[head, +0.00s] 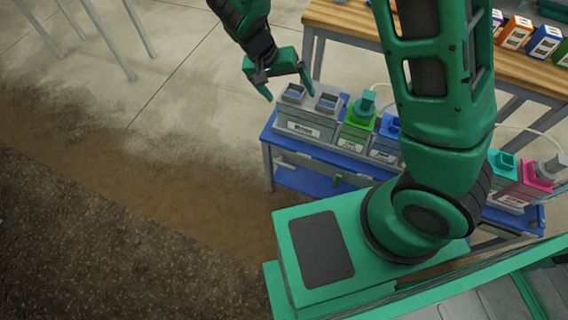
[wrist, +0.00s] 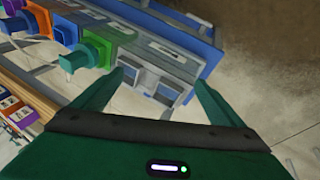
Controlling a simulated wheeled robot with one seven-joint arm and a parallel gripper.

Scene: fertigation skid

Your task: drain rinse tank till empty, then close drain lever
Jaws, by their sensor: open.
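A grey tank unit (head: 303,128) with two square openings stands at the left end of a blue bench (head: 268,150). It may be the rinse tank, but its label is too small to read. The unit also shows between my fingers in the wrist view (wrist: 160,78). Whether liquid is inside cannot be told. A small dark green part (head: 337,179) sits on the bench front below; I cannot tell if it is the drain lever. My gripper (head: 289,94) is open and empty, above and just behind the unit's left end; its spread fingers also show in the wrist view (wrist: 160,80).
Green (head: 356,122), blue, teal and pink (head: 537,174) containers with caps and hoses line the bench to the right. A wooden table (head: 345,22) with small boxes stands behind. The floor left of the bench is clear.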

